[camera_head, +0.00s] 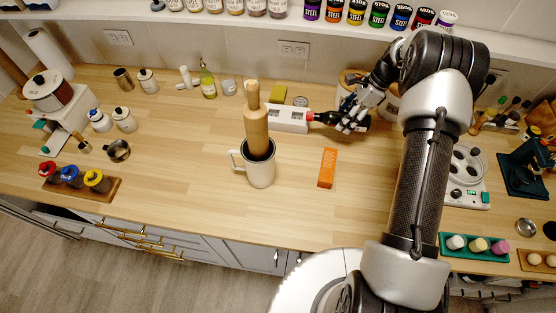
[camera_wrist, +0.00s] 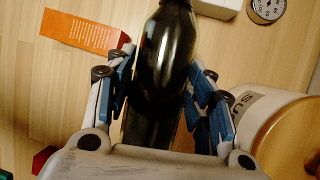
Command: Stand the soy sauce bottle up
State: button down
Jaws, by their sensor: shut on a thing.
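The soy sauce bottle (camera_head: 326,118) is dark with a red part near its neck. In the head view it lies on its side at the back right of the wooden counter, neck to the left. My gripper (camera_head: 352,114) reaches down over its body and hides part of it. In the wrist view the dark glossy bottle (camera_wrist: 163,65) runs between the blue-padded fingers of my gripper (camera_wrist: 163,85), which are shut on it, one on each side. Its neck is cut off at the top edge there. I cannot tell if it touches the counter.
A white box-like appliance (camera_head: 288,118) stands just left of the bottle's neck. An orange box (camera_head: 327,168) is in front. A canister (camera_wrist: 262,112) is close beside my gripper. The front counter has bare room.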

jog(key=s+a, duration=0.3)
jog(key=a, duration=0.2)
jog(key=s+a+f+b, duration=0.1)
jog(key=s+a, duration=0.2)
jog(key=a, duration=0.3)
jog(key=s+a+f+b, duration=0.1)
jog(key=s+a, duration=0.2)
jog(key=a, duration=0.2)
jog(key=shift+a+f, duration=0.15)
jog(key=shift+a, duration=0.25)
notch_tip(320, 180, down, 4)
jog(key=shift+a+f+b, duration=0.1)
jog(key=shift+f+b, duration=0.15)
jog(key=shift+b, duration=0.7)
jog(key=shift+s+a+f, duration=0.1)
jog(key=shift+f, duration=0.05)
jog(key=shift+f, duration=0.1)
jog(key=c, duration=0.7)
grip_release()
jog(key=shift+c, duration=0.2)
jog(key=shift+s, duration=0.1)
